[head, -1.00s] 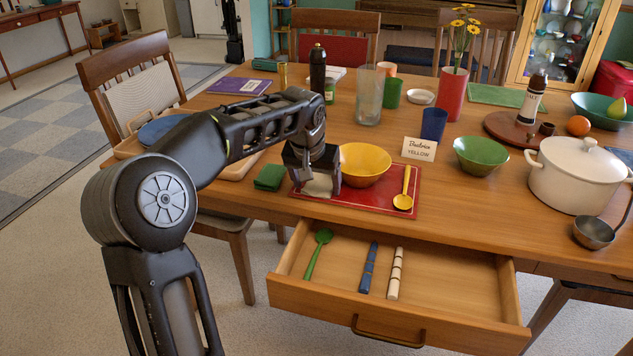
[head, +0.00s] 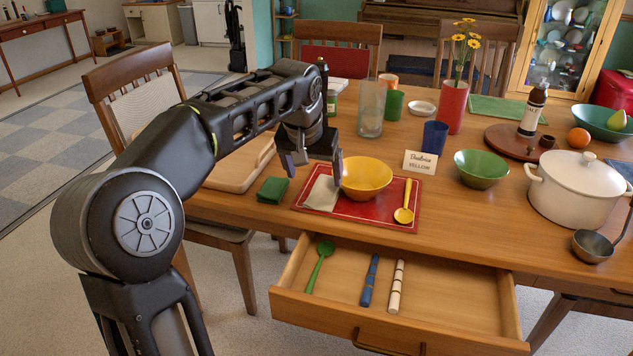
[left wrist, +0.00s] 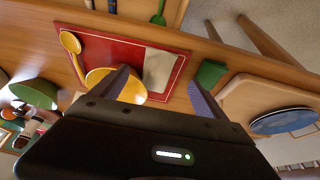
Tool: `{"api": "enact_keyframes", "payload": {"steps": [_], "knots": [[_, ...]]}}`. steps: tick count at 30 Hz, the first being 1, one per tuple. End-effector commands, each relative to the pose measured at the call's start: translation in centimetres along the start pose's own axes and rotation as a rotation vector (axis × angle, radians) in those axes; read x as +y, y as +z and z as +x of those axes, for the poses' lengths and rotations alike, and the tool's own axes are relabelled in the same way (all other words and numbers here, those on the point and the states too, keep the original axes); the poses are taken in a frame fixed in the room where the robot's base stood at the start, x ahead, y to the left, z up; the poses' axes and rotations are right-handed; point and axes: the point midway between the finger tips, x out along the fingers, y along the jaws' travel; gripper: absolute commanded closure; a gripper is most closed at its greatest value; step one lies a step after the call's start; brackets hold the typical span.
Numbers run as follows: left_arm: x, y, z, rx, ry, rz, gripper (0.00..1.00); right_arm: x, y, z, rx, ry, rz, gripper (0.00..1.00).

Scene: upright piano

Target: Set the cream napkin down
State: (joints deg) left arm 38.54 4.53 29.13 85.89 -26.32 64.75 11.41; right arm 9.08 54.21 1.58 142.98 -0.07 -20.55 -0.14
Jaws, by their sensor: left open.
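The cream napkin (head: 322,194) lies folded on the left part of the red placemat (head: 386,213), left of the yellow bowl (head: 366,178). It also shows in the left wrist view (left wrist: 158,70), flat on the mat beside the bowl. My left gripper (head: 313,171) is open and empty, raised above the napkin and apart from it. In the left wrist view its two fingers (left wrist: 160,88) stand wide apart. A yellow spoon (head: 404,214) lies on the mat right of the bowl. My right gripper is not in view.
A folded green napkin (head: 272,189) lies left of the placemat, near a wooden tray (head: 237,170). The open drawer (head: 440,300) below holds a green spoon (head: 319,266) and two banded handles. A name card (head: 420,162) and green bowl (head: 481,168) stand to the right.

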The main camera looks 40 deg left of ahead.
Motion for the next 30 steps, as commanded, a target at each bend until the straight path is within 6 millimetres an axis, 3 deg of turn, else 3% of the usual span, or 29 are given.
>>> {"api": "enact_keyframes", "payload": {"steps": [1,6,30], "knots": [[0.0,-0.1,-1.0,0.002,0.0,0.0,0.15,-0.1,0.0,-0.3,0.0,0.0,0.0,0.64],[0.0,0.0,-2.4,0.0,0.0,0.001,0.15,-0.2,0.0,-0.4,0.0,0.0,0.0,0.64],[0.0,0.0,-2.5,-0.001,0.001,0.0,0.15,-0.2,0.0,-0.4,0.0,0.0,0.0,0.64]]}}
